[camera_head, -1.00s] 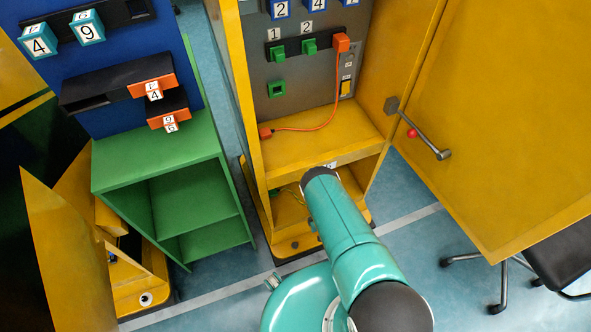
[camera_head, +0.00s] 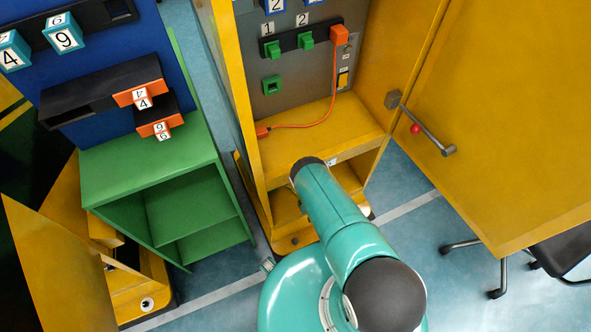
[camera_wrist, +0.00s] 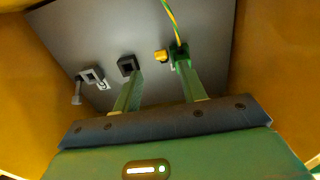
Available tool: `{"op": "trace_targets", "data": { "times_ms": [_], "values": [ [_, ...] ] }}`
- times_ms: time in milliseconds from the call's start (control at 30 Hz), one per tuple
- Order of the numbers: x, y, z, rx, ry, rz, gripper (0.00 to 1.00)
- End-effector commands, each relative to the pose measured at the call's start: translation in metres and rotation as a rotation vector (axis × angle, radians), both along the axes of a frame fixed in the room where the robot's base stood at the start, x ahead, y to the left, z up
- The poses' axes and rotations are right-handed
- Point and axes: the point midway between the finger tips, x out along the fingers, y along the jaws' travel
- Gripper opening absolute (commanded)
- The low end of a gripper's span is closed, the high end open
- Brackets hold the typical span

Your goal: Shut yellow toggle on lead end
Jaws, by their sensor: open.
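In the wrist view, a small yellow toggle (camera_wrist: 160,56) sticks out of a grey panel (camera_wrist: 215,40), just left of a green lead end (camera_wrist: 181,54). A yellow-green lead (camera_wrist: 170,14) runs up from that end. My gripper (camera_wrist: 160,74) is open, its two green fingers pointing at the panel. The right finger overlaps the green lead end in the picture; I cannot tell whether they touch. The left finger is in front of a black square socket (camera_wrist: 127,65). The toggle shows between the fingers. In the head view my gripper is hidden, with my arm reaching to the cabinet's lower compartment.
A grey latch-like part (camera_wrist: 88,82) is left of the socket. Yellow walls flank the panel closely. In the head view, the yellow cabinet (camera_head: 325,125) has an orange lead (camera_head: 333,90) above and an open door (camera_head: 500,110) at right. A green shelf (camera_head: 150,160) stands left.

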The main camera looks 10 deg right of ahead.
Motion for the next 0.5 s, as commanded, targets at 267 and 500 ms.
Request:
{"op": "trace_targets", "data": {
  "times_ms": [267, 500],
  "values": [
    [0.054, 0.011, 0.001, 0.001, -0.003, 0.002, 0.42],
    [0.08, 0.016, 0.0, 0.0, 0.0, 0.001, 0.42]
  ]
}}
